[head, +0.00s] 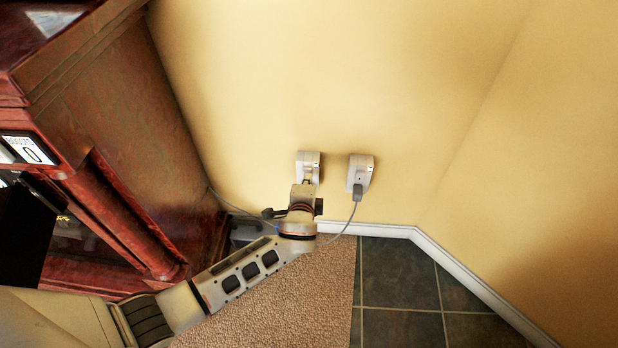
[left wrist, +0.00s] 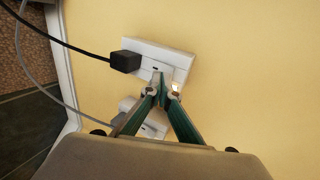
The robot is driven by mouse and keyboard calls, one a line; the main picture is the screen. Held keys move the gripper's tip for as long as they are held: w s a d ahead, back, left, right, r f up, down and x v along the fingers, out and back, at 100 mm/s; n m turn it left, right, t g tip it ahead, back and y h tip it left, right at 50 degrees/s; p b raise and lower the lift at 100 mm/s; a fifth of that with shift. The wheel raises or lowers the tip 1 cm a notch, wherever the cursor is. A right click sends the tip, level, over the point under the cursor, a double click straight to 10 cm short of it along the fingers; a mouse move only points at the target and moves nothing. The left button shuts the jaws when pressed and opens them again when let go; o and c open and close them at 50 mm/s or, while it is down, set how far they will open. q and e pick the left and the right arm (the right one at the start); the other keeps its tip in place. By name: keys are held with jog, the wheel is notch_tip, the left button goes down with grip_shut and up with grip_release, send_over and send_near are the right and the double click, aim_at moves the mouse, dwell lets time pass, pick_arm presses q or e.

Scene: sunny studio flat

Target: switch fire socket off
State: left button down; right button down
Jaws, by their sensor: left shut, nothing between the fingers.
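Two white wall sockets sit low on the yellow wall. In the head view my left gripper (head: 307,186) is in front of the left socket (head: 308,160), hiding its lower part. The right socket (head: 362,167) has a grey plug (head: 358,192) in it. In the left wrist view the closed fingers (left wrist: 161,90) reach the edge of the nearer socket (left wrist: 165,52), close to a small lit spot (left wrist: 176,88); contact cannot be told. A black plug (left wrist: 125,61) sits in that socket. The other socket (left wrist: 155,129) is partly hidden behind the fingers. No label shows which socket is the fire's.
A dark red wooden fireplace cabinet (head: 135,130) stands at the left. Grey and black cables run near the sockets. A white skirting board (head: 390,230), brown carpet (head: 300,290) and dark floor tiles (head: 400,275) lie below. The wall to the right is clear.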

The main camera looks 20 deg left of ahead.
aim_at(309, 165)
pick_arm(q)
jog(key=shift+w+a, duration=0.15)
jog(key=shift+w, duration=0.3)
pick_arm(e)
jog(key=shift+a+r, duration=0.1)
jog(key=shift+r, duration=0.1)
